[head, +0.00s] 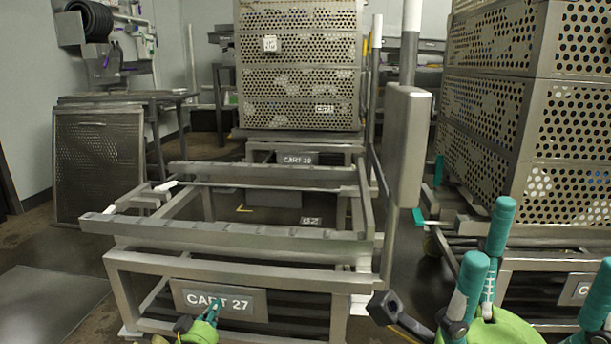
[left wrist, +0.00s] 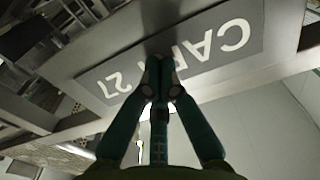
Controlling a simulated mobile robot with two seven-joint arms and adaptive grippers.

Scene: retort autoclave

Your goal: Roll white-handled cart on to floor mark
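The white-handled cart (head: 240,238), labelled CART 27, stands empty in front of me in the head view. Its rails have white ends, and posts with white tops rise at its right. A yellow corner mark (head: 243,208) and a B2 label (head: 311,220) show low behind its front rail. My left gripper (head: 212,308) is at the CART 27 plate (head: 232,301). In the left wrist view its fingers (left wrist: 160,70) meet in front of the plate, with nothing visible between them; contact is unclear. My right gripper (head: 535,280) seems spread open at lower right, partly cut off.
A loaded cart marked CART 20 (head: 300,158) stands behind, stacked with perforated crates (head: 300,85). Another crate-laden cart (head: 530,110) stands close on the right. A mesh panel (head: 98,165) leans against a table at left. A flat grey plate (head: 45,300) lies on the left floor.

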